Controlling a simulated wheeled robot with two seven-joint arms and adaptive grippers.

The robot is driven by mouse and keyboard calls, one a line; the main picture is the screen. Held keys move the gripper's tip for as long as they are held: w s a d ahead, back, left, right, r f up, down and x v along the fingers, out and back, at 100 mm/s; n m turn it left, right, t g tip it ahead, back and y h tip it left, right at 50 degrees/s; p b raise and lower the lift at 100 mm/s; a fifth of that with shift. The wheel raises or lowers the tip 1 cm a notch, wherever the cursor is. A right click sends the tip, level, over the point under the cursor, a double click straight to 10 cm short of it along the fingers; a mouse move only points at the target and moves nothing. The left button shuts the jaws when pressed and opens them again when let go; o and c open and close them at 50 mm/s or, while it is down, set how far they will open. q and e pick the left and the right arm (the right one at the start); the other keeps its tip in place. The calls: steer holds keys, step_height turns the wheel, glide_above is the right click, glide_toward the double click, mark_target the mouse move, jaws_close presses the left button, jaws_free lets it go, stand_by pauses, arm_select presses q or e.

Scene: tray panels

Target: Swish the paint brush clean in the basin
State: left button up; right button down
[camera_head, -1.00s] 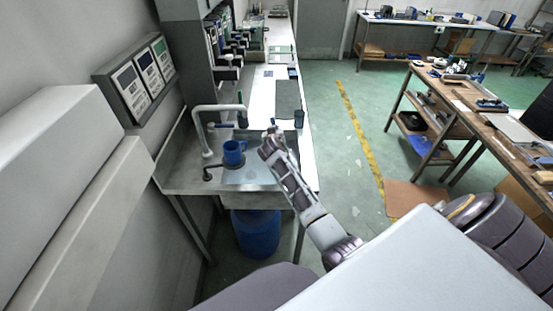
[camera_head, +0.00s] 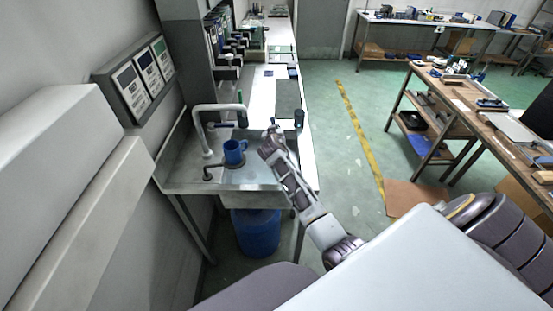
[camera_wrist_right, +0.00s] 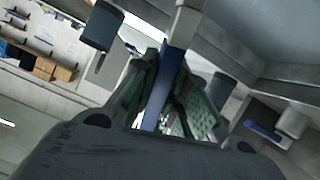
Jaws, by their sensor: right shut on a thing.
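The basin (camera_head: 205,187) is a grey metal sink at the near end of the long bench in the head view. A blue mug (camera_head: 234,153) stands upright in it, beside the spouts. My right gripper (camera_head: 270,135) is over the right side of the basin, to the right of the mug. In the wrist view my right gripper (camera_wrist_right: 168,95) is shut on the paint brush (camera_wrist_right: 166,78), whose blue handle lies between the green-padded fingers. The bristles cannot be made out, and the brush is mostly hidden in the head view. My left gripper is not in view.
A wall panel (camera_head: 140,78) hangs left. A blue drum (camera_head: 256,232) is below. The bench top (camera_head: 262,92) runs back, with dark items along it.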

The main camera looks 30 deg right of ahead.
steer(key=shift+r+p, duration=4.5)
steer(key=shift+r, duration=2.55)
